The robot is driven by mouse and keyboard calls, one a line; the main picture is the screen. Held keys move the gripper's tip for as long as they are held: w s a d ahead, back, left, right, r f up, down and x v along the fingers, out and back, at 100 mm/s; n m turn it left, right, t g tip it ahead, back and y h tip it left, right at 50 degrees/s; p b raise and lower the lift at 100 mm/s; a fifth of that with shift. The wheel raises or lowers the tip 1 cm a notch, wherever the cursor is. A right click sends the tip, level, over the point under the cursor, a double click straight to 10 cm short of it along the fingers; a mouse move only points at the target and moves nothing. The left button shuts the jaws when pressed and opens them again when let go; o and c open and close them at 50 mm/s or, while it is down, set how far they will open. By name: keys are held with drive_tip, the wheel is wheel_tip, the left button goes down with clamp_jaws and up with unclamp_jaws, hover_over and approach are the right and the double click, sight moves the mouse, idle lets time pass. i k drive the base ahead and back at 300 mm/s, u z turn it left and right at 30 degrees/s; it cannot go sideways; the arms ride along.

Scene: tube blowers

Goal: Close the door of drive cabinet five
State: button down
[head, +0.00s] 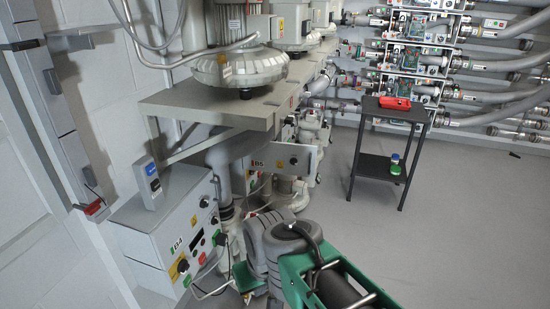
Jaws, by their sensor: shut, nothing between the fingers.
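A grey drive cabinet (254,182) with a label that reads like "05" or "B5" stands past the near cabinet, under the blower bench. A light grey panel (303,157) with a dark knob stands out to the right of that label. It looks like the cabinet's door swung open, but its hinge is hard to make out. My arm reaches up from the bottom of the head view, with green and grey links in front of the lower part of this area. My gripper is hidden behind my arm links, so its fingers do not show.
A near control cabinet (164,232) with knobs and buttons stands at lower left. The blower bench (216,108) overhangs the cabinets. A black side table (397,113) with a red device (395,103) stands at right.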

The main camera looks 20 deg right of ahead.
sight(275, 157)
drive_tip(key=u, duration=0.15)
drive_tip(key=i, duration=0.65)
drive_tip(key=z, duration=0.6)
drive_tip(key=i, duration=0.85)
drive_tip(key=z, duration=0.15)
